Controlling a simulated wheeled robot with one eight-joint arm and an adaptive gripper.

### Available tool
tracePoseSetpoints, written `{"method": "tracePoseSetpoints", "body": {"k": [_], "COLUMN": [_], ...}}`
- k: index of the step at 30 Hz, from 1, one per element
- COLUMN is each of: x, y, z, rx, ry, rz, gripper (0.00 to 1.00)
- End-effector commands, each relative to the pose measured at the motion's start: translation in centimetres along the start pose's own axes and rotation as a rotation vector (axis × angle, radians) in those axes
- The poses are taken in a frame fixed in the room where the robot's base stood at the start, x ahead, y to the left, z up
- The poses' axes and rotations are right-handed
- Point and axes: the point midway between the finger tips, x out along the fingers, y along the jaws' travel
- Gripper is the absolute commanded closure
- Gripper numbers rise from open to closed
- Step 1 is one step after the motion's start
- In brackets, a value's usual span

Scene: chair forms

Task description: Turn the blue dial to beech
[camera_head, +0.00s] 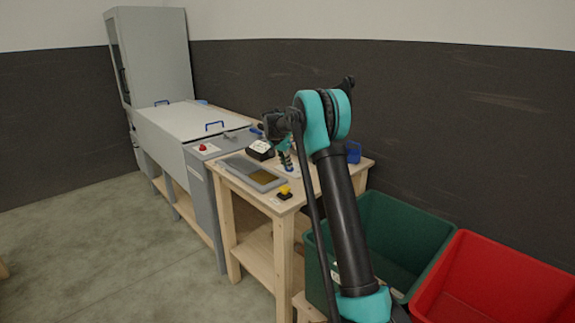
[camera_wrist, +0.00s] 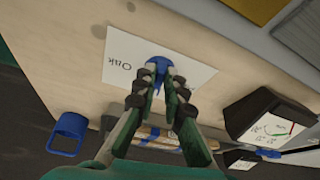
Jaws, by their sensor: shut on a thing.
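The blue dial (camera_wrist: 157,64) sits on a white label plate (camera_wrist: 196,76) on the wooden table top, seen in the wrist view. The word Oak reads upside down on the plate, left of the dial. I cannot read beech; the fingers cover part of the plate. My gripper (camera_wrist: 160,77) is shut on the dial, with a fingertip on each side of it. In the head view my arm blocks a clear sight of the dial.
A black-cased meter (camera_wrist: 265,120) stands close by on the right in the wrist view, and a blue holder (camera_wrist: 70,133) on the left. The head view shows a yellow button (camera_head: 284,191), a grey frame (camera_head: 252,172), and green (camera_head: 400,225) and red (camera_head: 500,275) bins beside the table.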

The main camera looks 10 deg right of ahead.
Motion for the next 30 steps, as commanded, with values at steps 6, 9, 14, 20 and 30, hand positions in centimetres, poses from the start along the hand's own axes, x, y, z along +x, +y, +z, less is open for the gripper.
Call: {"method": "tracePoseSetpoints", "body": {"k": [6,9,14,20,30], "x": [0.02,0.01,-0.02,-0.01,-0.01], "y": [-0.33,-0.39,-0.44,-0.46,-0.46], "z": [0.0,-0.02,-0.02,-0.03,-0.02], "rx": [0.109,0.142,0.175,0.186,0.186], "ry": [0.0,0.0,-0.001,-0.001,-0.001], "rz": [0.046,0.059,0.072,0.077,0.076], "gripper": [1.0,1.0,1.0,1.0,0.82]}}
